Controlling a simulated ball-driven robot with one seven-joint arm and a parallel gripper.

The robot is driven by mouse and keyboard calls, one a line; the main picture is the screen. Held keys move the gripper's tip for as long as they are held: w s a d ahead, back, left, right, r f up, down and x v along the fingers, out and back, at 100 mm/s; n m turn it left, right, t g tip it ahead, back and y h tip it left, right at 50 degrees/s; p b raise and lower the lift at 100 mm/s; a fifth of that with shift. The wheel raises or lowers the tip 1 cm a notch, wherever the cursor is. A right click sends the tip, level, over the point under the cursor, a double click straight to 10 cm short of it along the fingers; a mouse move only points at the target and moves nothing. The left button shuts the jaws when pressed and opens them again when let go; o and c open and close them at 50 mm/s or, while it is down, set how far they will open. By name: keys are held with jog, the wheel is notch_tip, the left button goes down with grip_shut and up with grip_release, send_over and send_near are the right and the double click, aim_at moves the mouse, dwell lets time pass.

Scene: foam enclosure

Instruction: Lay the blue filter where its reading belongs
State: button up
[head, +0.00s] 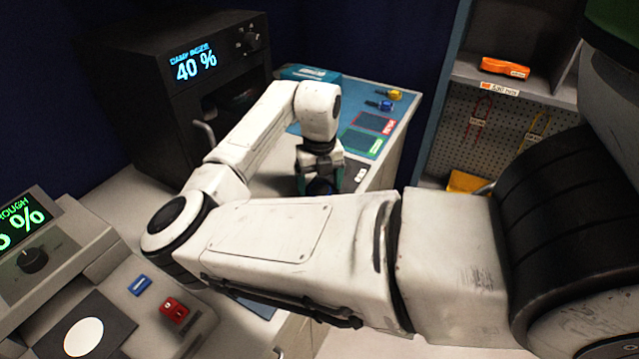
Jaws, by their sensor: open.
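My gripper (319,182) points down over the bench in the middle of the view, its fingers apart. A dark blue round thing (320,187) shows low between the fingers; it may be the blue filter, and I cannot tell whether the fingers touch it. A blue mat (397,115) beyond it carries a red-outlined area (374,123), a green-outlined area (362,142) and a dark area with a pale label (360,173), partly hidden by my gripper. The left meter (22,228) shows green text, "THROUGH" and a partly cut-off percentage.
A black box (150,110) at the back reads "40 %". Small yellow (394,95) and blue (385,105) items lie at the mat's far end. A blue switch (139,285) and red switch (173,310) sit lower left. A shelf (510,85) stands right. My arm hides much of the bench.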

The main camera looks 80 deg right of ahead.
aim_at(320, 189)
notch_tip(320, 189, up, 12)
jog(key=b, duration=0.1)
jog(key=shift+f, duration=0.25)
